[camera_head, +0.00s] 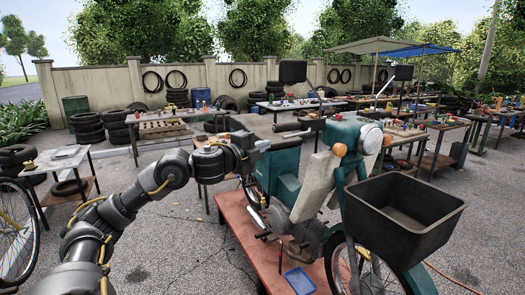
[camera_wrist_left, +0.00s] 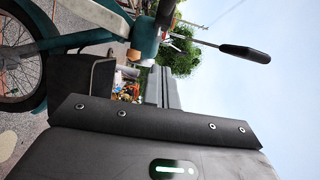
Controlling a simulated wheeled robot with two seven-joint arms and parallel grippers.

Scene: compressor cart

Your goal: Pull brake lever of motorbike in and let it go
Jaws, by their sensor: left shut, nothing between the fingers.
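The teal and cream motorbike (camera_head: 287,182) stands on a low reddish platform, with a black box at its front. A dark handlebar grip (camera_head: 286,127) is near my left gripper, with a thin dark bar just below it that looks like the brake lever (camera_head: 296,135). My left gripper (camera_head: 264,144) is shut and empty beside this handlebar end; I cannot tell whether it touches the lever. In the left wrist view the bike lies sideways at the upper left, and the shut fingers (camera_wrist_left: 164,88) point toward the background. My right gripper is not in view.
Two black mirrors rise on stalks, one above the near handlebar (camera_head: 292,72). The black front box (camera_head: 402,210) sticks out at right. A small table (camera_head: 62,160) stands at left. Workbenches and tyres line the wall. Bare ground lies left of the red platform (camera_head: 240,225).

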